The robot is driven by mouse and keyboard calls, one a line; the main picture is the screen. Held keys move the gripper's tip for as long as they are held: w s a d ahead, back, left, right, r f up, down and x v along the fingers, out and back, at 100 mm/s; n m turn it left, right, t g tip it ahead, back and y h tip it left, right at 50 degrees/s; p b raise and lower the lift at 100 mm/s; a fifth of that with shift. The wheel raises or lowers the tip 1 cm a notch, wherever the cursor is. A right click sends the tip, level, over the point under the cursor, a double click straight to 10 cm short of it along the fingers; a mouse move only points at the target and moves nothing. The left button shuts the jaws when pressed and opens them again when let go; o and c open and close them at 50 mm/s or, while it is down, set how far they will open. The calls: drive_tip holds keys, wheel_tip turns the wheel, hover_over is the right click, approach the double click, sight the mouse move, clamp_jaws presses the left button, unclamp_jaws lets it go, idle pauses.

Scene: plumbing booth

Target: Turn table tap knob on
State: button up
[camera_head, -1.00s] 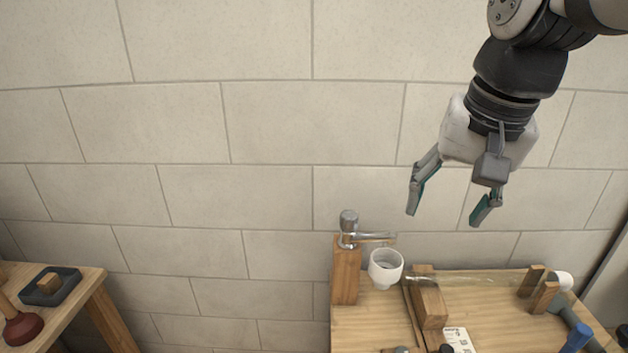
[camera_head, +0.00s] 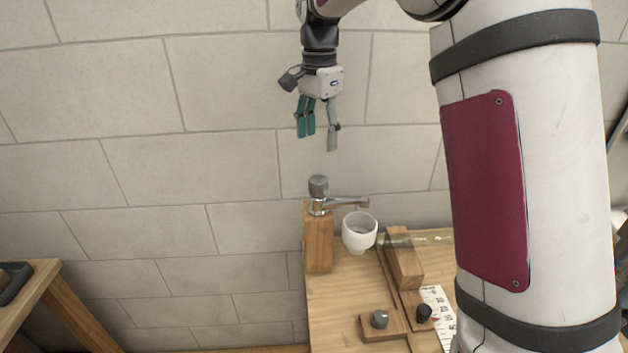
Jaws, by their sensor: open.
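The metal tap (camera_head: 320,196) stands on a wooden post (camera_head: 319,240) at the back left of the wooden table (camera_head: 335,318). Its rounded knob (camera_head: 318,184) is on top and its spout points right. My gripper (camera_head: 318,140) is open and empty, fingers pointing down. In the picture it is just above the tap knob, apart from it. How far it is from the knob in depth, I cannot tell. A white cup (camera_head: 359,231) sits below the end of the spout.
A wooden block (camera_head: 403,258) and a clear tube (camera_head: 430,238) lie right of the cup. A grey knob (camera_head: 380,319) and a dark knob (camera_head: 424,312) are near the front. Another wooden table (camera_head: 40,285) stands at the left. My arm hides the table's right side.

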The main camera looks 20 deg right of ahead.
sight(318, 178)
wheel_tip(318, 178, down, 13)
drive_tip(key=shift+r+p, duration=0.2)
drive_tip(key=shift+p, duration=0.3)
drive_tip(key=c, duration=1.2)
